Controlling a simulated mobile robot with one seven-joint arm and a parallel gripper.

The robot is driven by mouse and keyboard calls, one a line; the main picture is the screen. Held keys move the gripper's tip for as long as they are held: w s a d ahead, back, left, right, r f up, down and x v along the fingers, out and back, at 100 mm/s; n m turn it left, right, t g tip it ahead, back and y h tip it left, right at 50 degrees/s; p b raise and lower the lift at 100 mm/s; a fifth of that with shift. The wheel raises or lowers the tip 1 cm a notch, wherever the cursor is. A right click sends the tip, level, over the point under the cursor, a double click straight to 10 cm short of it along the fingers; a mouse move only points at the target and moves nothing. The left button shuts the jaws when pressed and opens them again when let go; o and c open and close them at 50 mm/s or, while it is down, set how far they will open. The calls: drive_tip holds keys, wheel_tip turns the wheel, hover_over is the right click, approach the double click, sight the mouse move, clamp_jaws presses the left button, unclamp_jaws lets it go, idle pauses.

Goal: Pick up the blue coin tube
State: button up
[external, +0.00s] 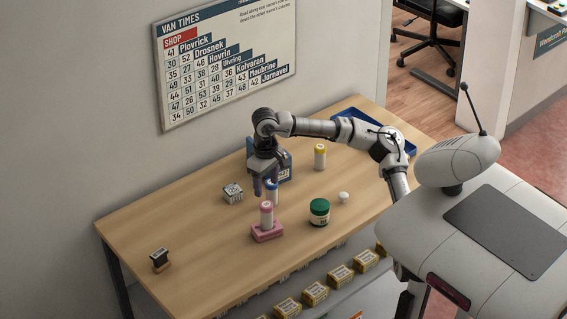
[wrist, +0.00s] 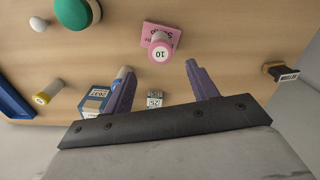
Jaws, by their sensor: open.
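The blue coin tube (external: 272,196) stands upright on the counter in the external view, white with a blue top, just behind the pink tube. In the wrist view only a sliver of what looks like it (wrist: 123,71) shows beside the left finger, which hides the rest. My gripper (external: 264,183) points down at the tube's top in the external view, and one finger overlaps it there. In the wrist view my gripper (wrist: 160,82) has its two purple fingers wide apart with nothing held between them. I cannot tell whether a finger touches the tube.
A pink tube (external: 267,216) stands on a pink block (external: 267,233) close in front. A white printed cube (external: 233,193), blue box (external: 285,166), yellow-topped tube (external: 320,157), green jar (external: 319,212) and white knob (external: 343,197) surround it. The front left counter is mostly clear, except a stamp (external: 160,260).

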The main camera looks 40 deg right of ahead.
drive_tip(key=w+d+f+m, duration=0.1)
drive_tip(key=w+d+m, duration=0.45)
drive_tip(key=m, duration=0.45)
drive_tip(key=m+p, duration=0.1)
drive_tip(key=m, duration=0.8)
hover_over(271, 193)
drive_tip(key=w+d, duration=0.2)
drive_tip(key=shift+s+a+f, duration=0.1)
drive_tip(key=shift+a+f, duration=0.15)
drive_tip(key=shift+f, duration=0.55)
drive_tip(key=shift+d+f, duration=0.1)
drive_tip(key=shift+f, duration=0.2)
wheel_tip(271, 193, down, 8)
drive_tip(key=shift+r+p, duration=0.1)
drive_tip(key=shift+p, duration=0.55)
drive_tip(key=shift+s+a+f+p, duration=0.15)
drive_tip(key=shift+f+p, duration=0.4)
drive_tip(key=shift+f, duration=0.85)
drive_tip(key=shift+s+a+f+p, duration=0.1)
drive_tip(key=shift+f+p, duration=0.4)
drive_tip(key=shift+f, duration=0.85)
drive_tip(key=c, duration=1.2)
drive_tip(key=shift+o, duration=0.2)
drive_tip(key=shift+r, duration=0.15)
